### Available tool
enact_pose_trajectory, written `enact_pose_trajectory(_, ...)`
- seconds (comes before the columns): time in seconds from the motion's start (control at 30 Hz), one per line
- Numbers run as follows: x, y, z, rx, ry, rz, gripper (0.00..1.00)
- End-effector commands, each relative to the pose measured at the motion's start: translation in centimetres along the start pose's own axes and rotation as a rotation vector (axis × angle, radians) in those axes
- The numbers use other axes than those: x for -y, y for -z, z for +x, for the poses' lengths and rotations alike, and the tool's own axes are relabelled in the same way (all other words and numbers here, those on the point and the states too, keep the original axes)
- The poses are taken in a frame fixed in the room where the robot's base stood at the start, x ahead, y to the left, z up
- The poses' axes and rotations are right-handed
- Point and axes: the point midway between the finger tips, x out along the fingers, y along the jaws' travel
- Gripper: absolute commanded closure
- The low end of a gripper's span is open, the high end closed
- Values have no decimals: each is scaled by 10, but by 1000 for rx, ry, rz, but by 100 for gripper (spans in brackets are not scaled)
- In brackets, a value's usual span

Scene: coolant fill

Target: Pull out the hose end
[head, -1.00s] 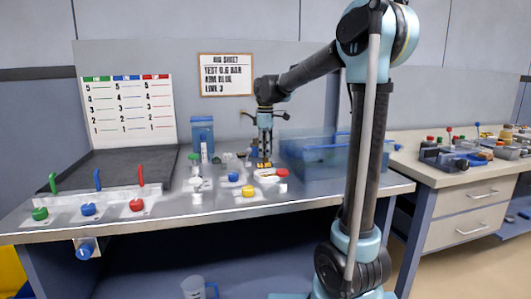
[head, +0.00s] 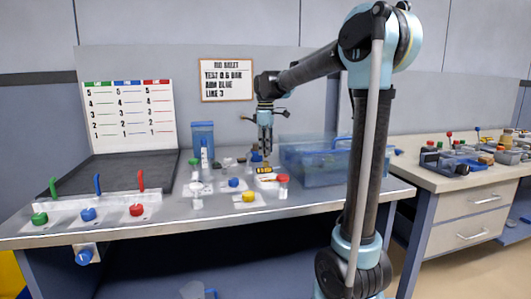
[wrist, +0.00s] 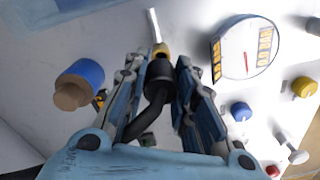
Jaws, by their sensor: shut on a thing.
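My gripper (head: 264,148) points down over the back middle of the bench, just left of the clear blue-tinted tank (head: 325,168). In the wrist view my gripper (wrist: 158,75) is shut on the black hose end (wrist: 160,76), which lies between the two fingers. The black hose bends back from it toward the palm. A yellow fitting (wrist: 161,49) shows just beyond the hose end; I cannot tell whether they touch. The hose end is too small to make out in the head view.
A round gauge (wrist: 246,48) with yellow marked blocks lies right of my gripper in the wrist view. A blue-capped tan plug (wrist: 80,83) stands to the left. Blue (head: 233,182), yellow (head: 249,192) and red (head: 282,178) knobs stand in front. A blue container (head: 203,136) is behind left.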

Motion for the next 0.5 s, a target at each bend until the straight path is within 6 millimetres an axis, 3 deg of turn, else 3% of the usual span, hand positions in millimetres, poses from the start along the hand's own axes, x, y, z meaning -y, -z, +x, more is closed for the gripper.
enact_pose_trajectory(0.5, 0, 0, -18, 0, 0, 0, 91)
